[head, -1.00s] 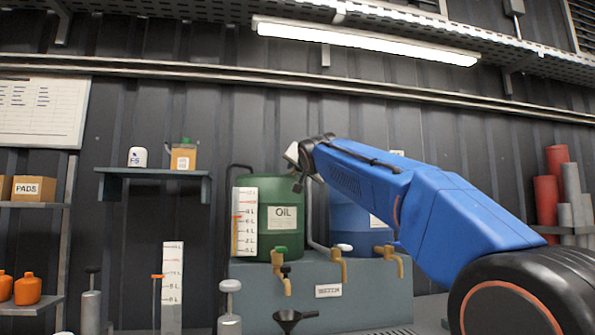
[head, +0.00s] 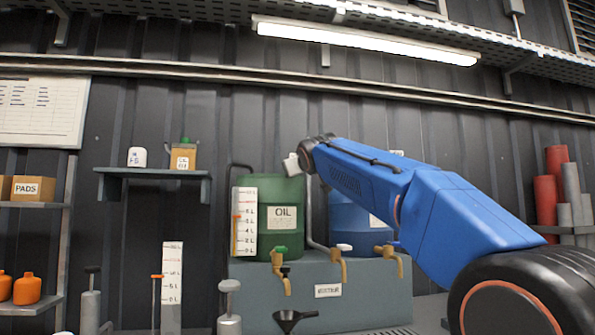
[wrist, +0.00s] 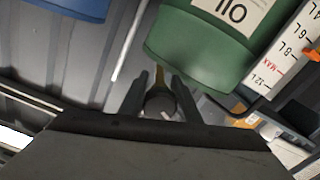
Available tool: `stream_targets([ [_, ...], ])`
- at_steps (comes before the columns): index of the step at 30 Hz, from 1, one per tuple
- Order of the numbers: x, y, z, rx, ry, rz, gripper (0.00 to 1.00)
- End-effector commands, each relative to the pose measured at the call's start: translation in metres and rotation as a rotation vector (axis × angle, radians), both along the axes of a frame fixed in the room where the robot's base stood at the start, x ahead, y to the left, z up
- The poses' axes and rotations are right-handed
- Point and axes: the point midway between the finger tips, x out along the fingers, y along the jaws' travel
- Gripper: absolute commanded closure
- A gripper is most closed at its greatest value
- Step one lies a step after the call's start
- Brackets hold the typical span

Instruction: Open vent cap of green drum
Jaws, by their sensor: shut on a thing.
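The green drum (head: 285,190) with an OIL label stands on a grey box against the back wall. It also shows upside down in the wrist view (wrist: 200,50). My gripper (wrist: 160,92) is at the drum's top edge, its two dark fingers shut on a small dark round vent cap (wrist: 160,104). The cap is partly hidden between the fingers and behind my wrist. In the head view the end of my arm is at the drum's top, and the fingers and cap are hard to make out.
A blue drum (head: 353,215) stands to the right, partly behind my arm. A level gauge (head: 245,222) is at the green drum's left front. Brass taps and a black funnel (head: 293,318) are below. A wall shelf (head: 155,173) with small containers is at left.

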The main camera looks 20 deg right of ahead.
Motion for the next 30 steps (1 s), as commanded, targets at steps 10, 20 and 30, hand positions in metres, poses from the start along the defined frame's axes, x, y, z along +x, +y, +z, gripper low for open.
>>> stream_targets([
  [10, 0.0004, -0.0004, -0.0016, -0.328, 0.028, -0.001, 0.93],
  [20, 0.0004, -0.0006, -0.0015, -0.633, 0.050, 0.000, 0.93],
  [30, 0.0005, -0.0007, -0.0016, -0.870, 0.068, 0.001, 0.93],
])
